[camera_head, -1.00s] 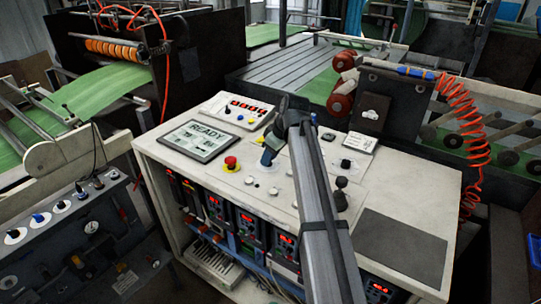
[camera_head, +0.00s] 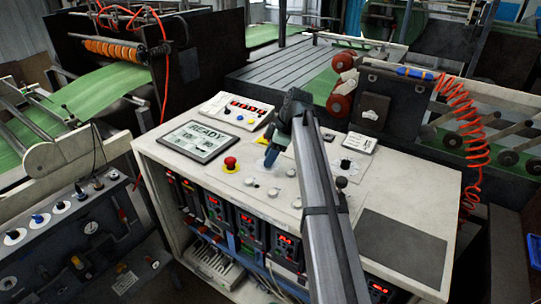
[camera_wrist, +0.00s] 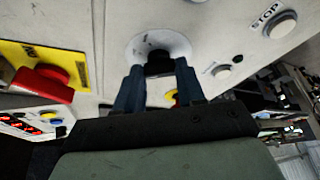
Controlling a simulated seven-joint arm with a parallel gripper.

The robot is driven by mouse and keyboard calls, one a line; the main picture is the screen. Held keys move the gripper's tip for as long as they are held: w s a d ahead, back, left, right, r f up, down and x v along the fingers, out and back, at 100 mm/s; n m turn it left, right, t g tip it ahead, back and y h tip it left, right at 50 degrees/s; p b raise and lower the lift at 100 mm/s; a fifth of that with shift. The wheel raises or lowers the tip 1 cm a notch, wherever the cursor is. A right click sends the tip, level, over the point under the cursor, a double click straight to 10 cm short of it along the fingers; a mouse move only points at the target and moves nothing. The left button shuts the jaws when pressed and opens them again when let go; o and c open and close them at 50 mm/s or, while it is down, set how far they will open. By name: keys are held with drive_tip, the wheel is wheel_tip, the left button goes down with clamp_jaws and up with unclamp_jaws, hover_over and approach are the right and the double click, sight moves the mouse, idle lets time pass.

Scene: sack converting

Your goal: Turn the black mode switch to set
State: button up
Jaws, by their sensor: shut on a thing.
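The black mode switch (camera_wrist: 158,62) shows in the wrist view on a round white plate (camera_wrist: 145,42) with small markings I cannot read. My gripper (camera_wrist: 159,84) has a dark blue finger on each side of the switch and is shut on it. In the head view my gripper (camera_head: 271,158) reaches down to the white panel top, right of the red emergency button, and hides the switch. I cannot read which position the switch points to.
Several white buttons (camera_head: 274,192) lie in front. A screen reading READY (camera_head: 200,140) is at the left, and a black knob (camera_head: 345,164) at the right. A STOP button (camera_wrist: 280,24) shows in the wrist view.

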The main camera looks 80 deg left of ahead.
drive_tip(key=shift+a+n+h, duration=0.15)
drive_tip(key=shift+n+h, duration=0.45)
drive_tip(key=shift+n, duration=0.7)
drive_tip(key=o, duration=1)
drive_tip(key=shift+o, duration=0.2)
drive_tip(key=shift+r, duration=0.1)
drive_tip(key=v, duration=1.3)
drive_tip(key=shift+w+r, duration=0.2)
drive_tip(key=shift+r, duration=0.1)
